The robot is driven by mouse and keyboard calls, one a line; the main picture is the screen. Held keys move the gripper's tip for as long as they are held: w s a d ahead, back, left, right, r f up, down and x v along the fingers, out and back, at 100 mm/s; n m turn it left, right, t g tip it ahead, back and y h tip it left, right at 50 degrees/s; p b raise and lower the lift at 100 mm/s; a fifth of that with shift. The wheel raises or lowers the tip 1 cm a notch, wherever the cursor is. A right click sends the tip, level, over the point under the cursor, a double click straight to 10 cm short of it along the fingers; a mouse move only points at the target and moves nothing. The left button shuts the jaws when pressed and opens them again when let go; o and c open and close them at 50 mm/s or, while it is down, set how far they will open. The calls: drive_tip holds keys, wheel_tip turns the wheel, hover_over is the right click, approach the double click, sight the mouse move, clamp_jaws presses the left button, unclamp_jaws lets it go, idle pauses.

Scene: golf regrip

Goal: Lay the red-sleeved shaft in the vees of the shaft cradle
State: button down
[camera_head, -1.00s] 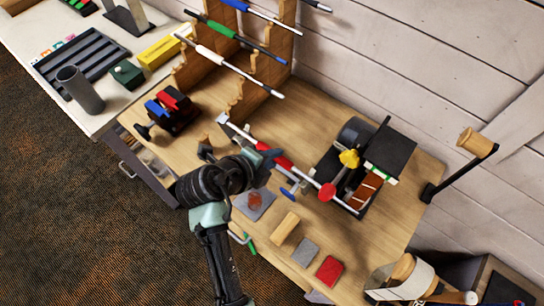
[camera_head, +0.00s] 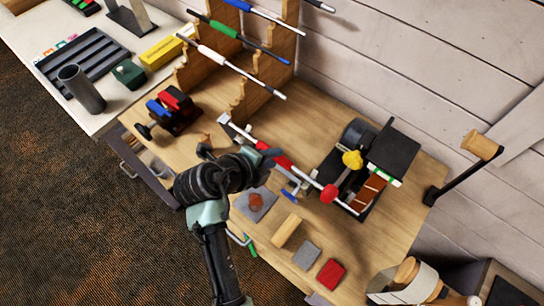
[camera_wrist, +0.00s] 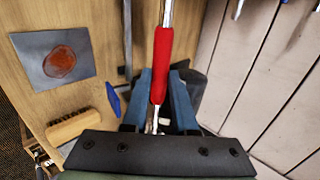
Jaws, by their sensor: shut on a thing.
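The red-sleeved shaft (camera_head: 281,162) runs slantwise low over the workbench, from near a grey bracket at the left towards the machine at the right. My gripper (camera_head: 266,157) is shut on it by the sleeve. In the wrist view the red sleeve (camera_wrist: 162,60) passes between the two blue-grey fingers of my gripper (camera_wrist: 161,77), and bare shaft shows beyond both sleeve ends. I cannot clearly pick out the shaft cradle or its vees. Whether the shaft touches any support cannot be told.
A notched wooden rack (camera_head: 239,103) holds several shafts behind. A black machine (camera_head: 389,152) with a red ball (camera_head: 329,193) stands right. A stained grey mat (camera_head: 266,198), brush (camera_head: 286,230) and red block (camera_head: 331,274) lie near the front. A red-and-blue vise (camera_head: 172,110) stands left.

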drive_tip(key=c, duration=0.6)
unclamp_jaws()
drive_tip(key=b+v, duration=0.2)
drive_tip(key=v, duration=1.1)
drive_tip(key=shift+b, duration=0.4)
